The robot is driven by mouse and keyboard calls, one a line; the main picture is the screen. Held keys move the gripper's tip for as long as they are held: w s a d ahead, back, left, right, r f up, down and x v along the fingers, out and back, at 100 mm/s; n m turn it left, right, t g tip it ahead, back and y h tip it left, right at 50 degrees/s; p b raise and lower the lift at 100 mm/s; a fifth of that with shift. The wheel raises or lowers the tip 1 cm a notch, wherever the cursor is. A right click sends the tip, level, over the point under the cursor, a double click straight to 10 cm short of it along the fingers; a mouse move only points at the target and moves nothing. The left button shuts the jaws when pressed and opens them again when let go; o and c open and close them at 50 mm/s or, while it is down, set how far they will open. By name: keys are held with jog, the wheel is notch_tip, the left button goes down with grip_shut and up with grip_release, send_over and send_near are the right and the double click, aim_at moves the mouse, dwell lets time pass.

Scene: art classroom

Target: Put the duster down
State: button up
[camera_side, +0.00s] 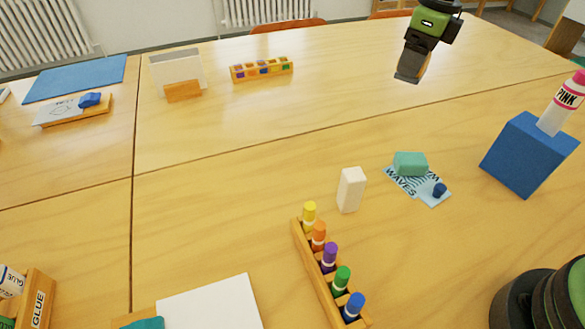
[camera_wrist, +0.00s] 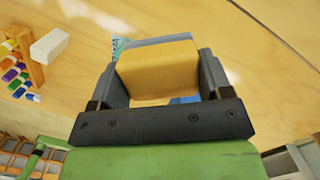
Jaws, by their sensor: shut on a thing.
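My gripper (camera_side: 416,58) is shut on the duster (camera_wrist: 158,70), a block with a yellow-tan body and a grey side. In the wrist view the duster sits between my two dark fingers. In the side view the duster (camera_side: 408,70) hangs below the green and black gripper, at the upper right. It appears to be held above the table (camera_side: 340,110), with no visible contact.
A white block (camera_side: 351,189) stands near a rack of several markers (camera_side: 312,262). A teal block (camera_side: 410,164) rests on a "WAVES" card (camera_side: 433,192). A blue box (camera_side: 527,154) and pink-labelled bottle (camera_side: 563,104) are at right.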

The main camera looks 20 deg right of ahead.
jog(key=s+a+n, duration=0.1)
jog(key=a+n, duration=0.2)
jog(key=a, duration=1.3)
jog(key=n, duration=0.3)
send_over(280, 196)
jog(key=shift+g, duration=0.3)
jog(key=f, duration=1)
jog(key=shift+s+d+f, duration=0.15)
jog(key=shift+d+f, duration=0.05)
jog(key=shift+f, duration=2.3)
jog(key=shift+f, duration=0.2)
jog(key=o, duration=0.9)
jog(key=shift+r, duration=0.15)
